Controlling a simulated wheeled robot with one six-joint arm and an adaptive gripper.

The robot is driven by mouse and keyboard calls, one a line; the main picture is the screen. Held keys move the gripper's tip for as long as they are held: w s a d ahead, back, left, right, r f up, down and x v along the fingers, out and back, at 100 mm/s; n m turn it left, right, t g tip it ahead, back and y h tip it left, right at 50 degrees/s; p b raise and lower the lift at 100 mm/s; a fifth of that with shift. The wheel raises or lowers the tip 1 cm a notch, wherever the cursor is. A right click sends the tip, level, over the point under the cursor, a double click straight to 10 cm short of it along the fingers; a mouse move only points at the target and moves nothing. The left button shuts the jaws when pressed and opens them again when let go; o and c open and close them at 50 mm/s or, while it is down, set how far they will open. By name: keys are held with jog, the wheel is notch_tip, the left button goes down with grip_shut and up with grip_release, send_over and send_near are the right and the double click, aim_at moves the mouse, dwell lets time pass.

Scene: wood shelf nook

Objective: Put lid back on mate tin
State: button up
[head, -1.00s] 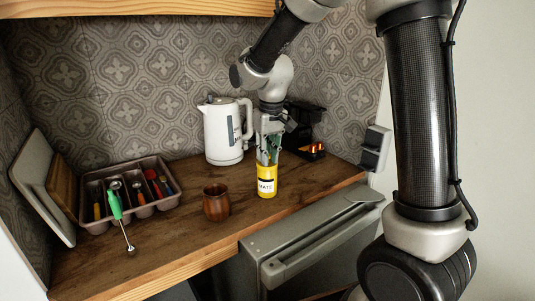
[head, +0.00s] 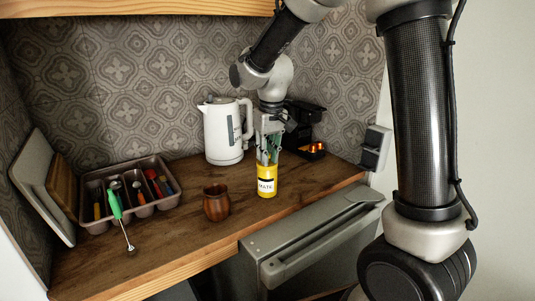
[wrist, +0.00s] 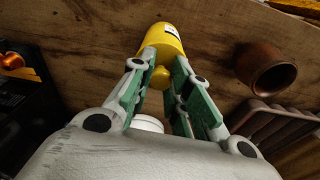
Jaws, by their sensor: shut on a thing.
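The yellow mate tin (head: 267,188), with a white MATE label, stands upright on the wooden counter. My gripper (head: 267,160) points down at its top. In the wrist view the tin (wrist: 165,35) lies just beyond the fingertips, and my gripper (wrist: 160,78) is shut on the small yellow knob of the lid (wrist: 160,77). The lid is at the tin's top; the fingers hide much of it, and I cannot tell whether it sits fully on the rim.
A brown mate cup (head: 216,203) stands left of the tin. A white kettle (head: 222,130) is behind, and a black appliance (head: 303,130) is behind right. A cutlery tray (head: 95,222) with several utensils is at left. Bare counter lies in front of the tin.

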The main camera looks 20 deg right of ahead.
jog(key=shift+f, duration=0.1)
dwell(0.6)
jog(key=o, duration=0.8)
jog(key=o, duration=0.5)
jog(key=shift+r, duration=3.5)
